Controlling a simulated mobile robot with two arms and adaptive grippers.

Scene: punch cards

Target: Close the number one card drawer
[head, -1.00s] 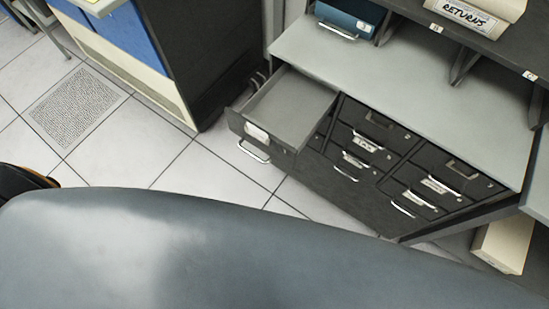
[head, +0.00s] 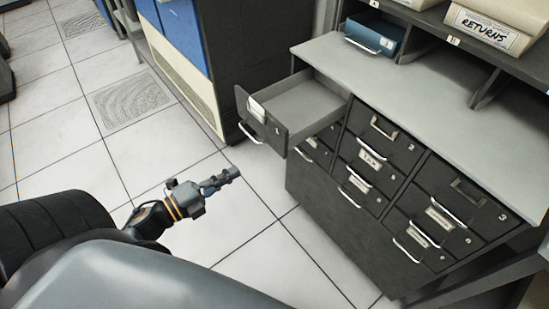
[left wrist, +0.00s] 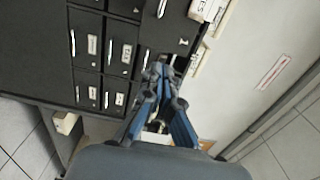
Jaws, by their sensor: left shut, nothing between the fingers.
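The number one card drawer (head: 262,121) is the top left drawer of a dark cabinet in the head view. It is pulled far out, and its grey inside shows empty. Its front has a label holder and a pull handle. My left gripper (head: 232,174) is shut and empty, above the floor tiles in front and to the left of the drawer, apart from it. In the left wrist view the shut fingers (left wrist: 158,72) point towards the cabinet, with a dark drawer front (left wrist: 178,25) just beyond them. My right gripper is not in view.
The other cabinet drawers, such as drawer two (head: 382,140) and drawer three (head: 462,195), are shut. A grey worktop (head: 400,75) covers the cabinet, with a blue box (head: 376,36) on it. A blue and dark machine (head: 240,60) stands behind left. The tiled floor before the cabinet is clear.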

